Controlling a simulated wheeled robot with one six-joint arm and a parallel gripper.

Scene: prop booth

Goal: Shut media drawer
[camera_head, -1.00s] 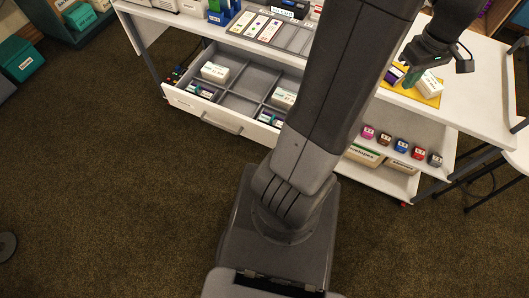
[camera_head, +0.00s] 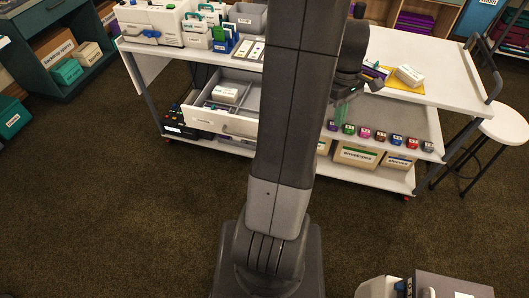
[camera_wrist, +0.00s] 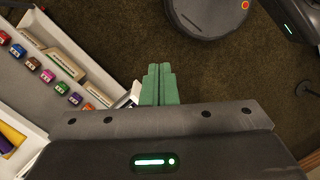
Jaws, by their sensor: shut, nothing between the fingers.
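The media drawer (camera_head: 205,121) stands pulled out from the left part of the white cart, its pale front facing me. Inside are grey dividers and a white labelled box (camera_head: 226,95). My arm hides the drawer's right part. My gripper (camera_head: 341,112) is to the right of the drawer, in front of the cart's shelf, apart from the visible part of the drawer. In the wrist view its green fingers (camera_wrist: 158,84) are together and empty. A pale corner lies just left of them there; I cannot tell whether it is the drawer.
The cart top (camera_head: 400,50) holds a yellow mat (camera_head: 385,74) with a white box. Several small coloured boxes line the shelf below, with an envelopes box (camera_head: 358,156) lower down. A white stool (camera_head: 503,124) stands right.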

